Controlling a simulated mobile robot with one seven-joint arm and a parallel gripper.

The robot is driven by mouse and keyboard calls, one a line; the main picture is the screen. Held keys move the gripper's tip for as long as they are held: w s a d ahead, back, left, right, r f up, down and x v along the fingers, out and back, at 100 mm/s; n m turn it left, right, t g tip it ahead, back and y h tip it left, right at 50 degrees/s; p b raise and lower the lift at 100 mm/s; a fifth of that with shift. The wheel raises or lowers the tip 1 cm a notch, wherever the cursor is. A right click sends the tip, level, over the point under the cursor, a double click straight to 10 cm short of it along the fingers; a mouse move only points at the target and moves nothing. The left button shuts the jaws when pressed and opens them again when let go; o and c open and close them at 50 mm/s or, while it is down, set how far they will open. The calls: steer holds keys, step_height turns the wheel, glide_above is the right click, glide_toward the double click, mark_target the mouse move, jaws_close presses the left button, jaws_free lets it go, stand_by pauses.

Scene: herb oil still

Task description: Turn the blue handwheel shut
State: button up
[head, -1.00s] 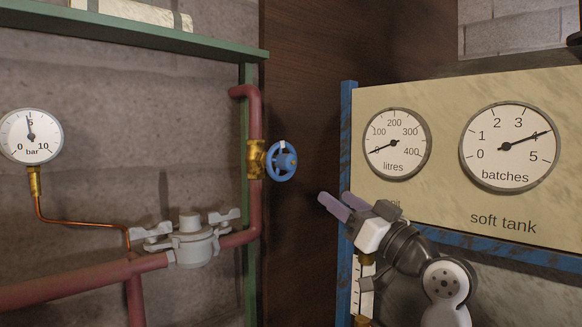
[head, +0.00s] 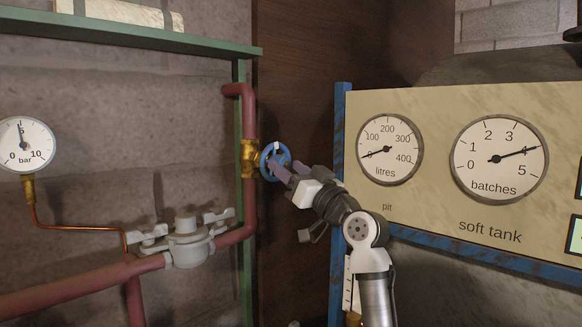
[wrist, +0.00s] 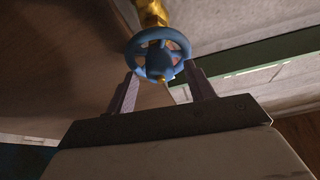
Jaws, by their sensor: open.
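The blue handwheel (head: 274,153) sits on a brass valve (head: 249,158) on the red vertical pipe. It has a white mark at the top of its rim. My gripper (head: 284,171) is at the wheel's lower right in the head view, its purple-grey fingers pointing at it. In the wrist view, the handwheel (wrist: 158,52) shows between and beyond the two open fingertips (wrist: 160,80), with its lower rim near them. I cannot tell whether the fingers touch the rim. Nothing is held.
A grey clamp fitting with wing handles (head: 187,241) sits on the red pipe (head: 90,285) at the lower left. A green post (head: 243,285) stands behind the pipe. The soft tank panel (head: 440,120) with two dials and a blue frame is on the right.

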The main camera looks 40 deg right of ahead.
steer(key=c, duration=1)
steer(key=shift+o, duration=0.2)
